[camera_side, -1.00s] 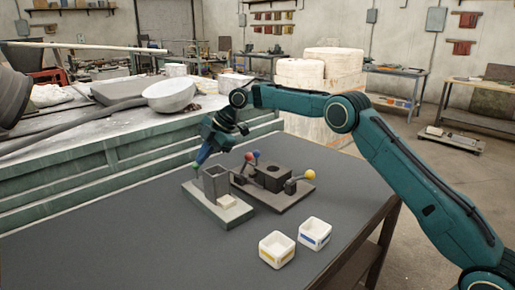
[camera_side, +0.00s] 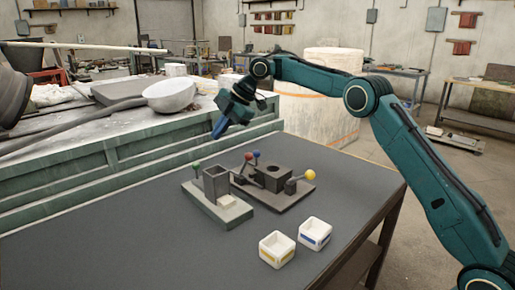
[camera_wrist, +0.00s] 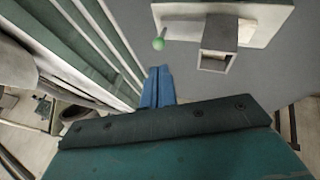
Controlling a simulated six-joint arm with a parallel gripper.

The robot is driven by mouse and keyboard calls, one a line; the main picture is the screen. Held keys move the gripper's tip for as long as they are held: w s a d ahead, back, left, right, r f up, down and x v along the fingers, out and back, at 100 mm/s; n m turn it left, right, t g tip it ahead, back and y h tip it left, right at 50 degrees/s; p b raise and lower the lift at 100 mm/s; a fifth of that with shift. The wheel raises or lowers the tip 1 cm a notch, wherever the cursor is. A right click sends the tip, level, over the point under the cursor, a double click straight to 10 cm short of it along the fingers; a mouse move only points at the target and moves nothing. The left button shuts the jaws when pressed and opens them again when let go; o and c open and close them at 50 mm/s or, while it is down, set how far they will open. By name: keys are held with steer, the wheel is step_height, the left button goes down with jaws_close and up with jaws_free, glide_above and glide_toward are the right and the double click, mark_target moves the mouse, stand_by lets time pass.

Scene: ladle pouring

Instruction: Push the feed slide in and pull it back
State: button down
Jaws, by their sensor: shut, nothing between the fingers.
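The green knob (camera_side: 196,164) of the feed slide stands at the far-left end of the grey base (camera_side: 230,214), behind the square open-topped hopper (camera_side: 217,184). A pale block (camera_side: 228,202) shows in front of the hopper. The slide itself is mostly hidden by the hopper. My gripper (camera_side: 218,132), with blue fingers, is shut and empty, above and behind the knob and clear of it. In the wrist view my fingers (camera_wrist: 160,72) point toward the green knob (camera_wrist: 158,43), with the hopper (camera_wrist: 218,45) to its right.
A dark fixture (camera_side: 290,195) with red, blue and yellow knobs stands right of the hopper. Two white bins, one yellow-marked (camera_side: 277,249) and one blue-marked (camera_side: 314,233), sit near the front. A green-sided bench (camera_side: 100,165) runs behind. The table's left front is clear.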

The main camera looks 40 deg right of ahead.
steer(key=shift+s+d+r, duration=0.15)
steer(key=shift+d+r, duration=0.05)
steer(key=shift+r, duration=0.1)
steer(key=s+a+m+t+h, duration=0.1)
steer(key=m, duration=0.1)
steer(key=s+a+f+m+h, duration=0.1)
steer(key=s+a+m, duration=0.1)
steer(key=shift+s+a+t, duration=0.15)
steer(key=shift+a+t, duration=0.05)
steer(key=shift+t, duration=0.2)
stand_by(0.3)
steer(key=shift+f, duration=0.1)
steer(key=shift+x, duration=4.95)
